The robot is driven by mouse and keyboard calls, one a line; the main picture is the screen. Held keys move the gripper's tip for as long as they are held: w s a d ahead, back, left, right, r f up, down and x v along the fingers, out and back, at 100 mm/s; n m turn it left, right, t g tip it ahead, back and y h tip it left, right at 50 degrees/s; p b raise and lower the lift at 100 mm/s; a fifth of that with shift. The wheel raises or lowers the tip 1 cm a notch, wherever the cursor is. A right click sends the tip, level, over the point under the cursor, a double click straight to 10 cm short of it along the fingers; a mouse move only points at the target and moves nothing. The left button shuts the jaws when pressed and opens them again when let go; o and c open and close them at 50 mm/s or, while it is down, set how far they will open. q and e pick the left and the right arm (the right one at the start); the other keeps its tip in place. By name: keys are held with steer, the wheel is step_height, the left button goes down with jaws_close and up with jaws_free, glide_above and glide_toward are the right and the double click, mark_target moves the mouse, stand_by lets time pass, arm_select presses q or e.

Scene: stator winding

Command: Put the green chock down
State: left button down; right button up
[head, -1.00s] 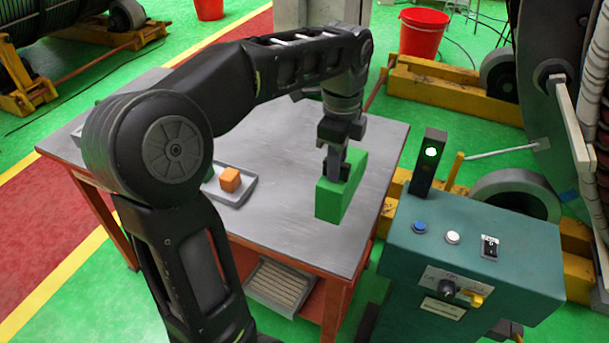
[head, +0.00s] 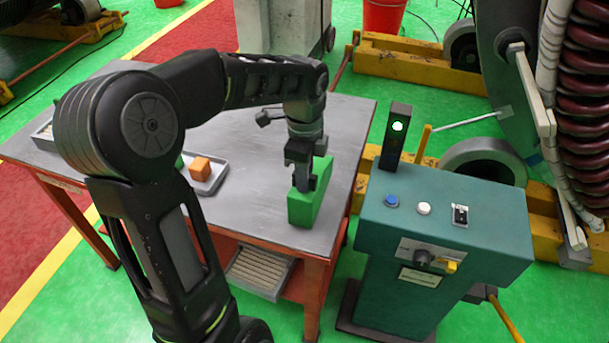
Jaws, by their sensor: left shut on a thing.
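The green chock (head: 306,207) is a long green block at the right side of the grey-topped table (head: 255,200), near its front right corner. My left gripper (head: 303,185) points down over the chock and is shut on it. The chock appears to be at the table top; I cannot tell whether its underside touches it. The gripper covers part of the chock's upper side. My right gripper does not show.
A grey tray (head: 212,184) with an orange block (head: 200,168) sits left of the chock. A red bucket (head: 384,14) stands behind.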

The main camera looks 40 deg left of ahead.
arm_select(q)
steer(key=shift+f, duration=0.2)
steer(key=shift+f, duration=0.15)
steer(key=c, duration=1.4)
jaws_free()
steer(key=shift+o, duration=0.2)
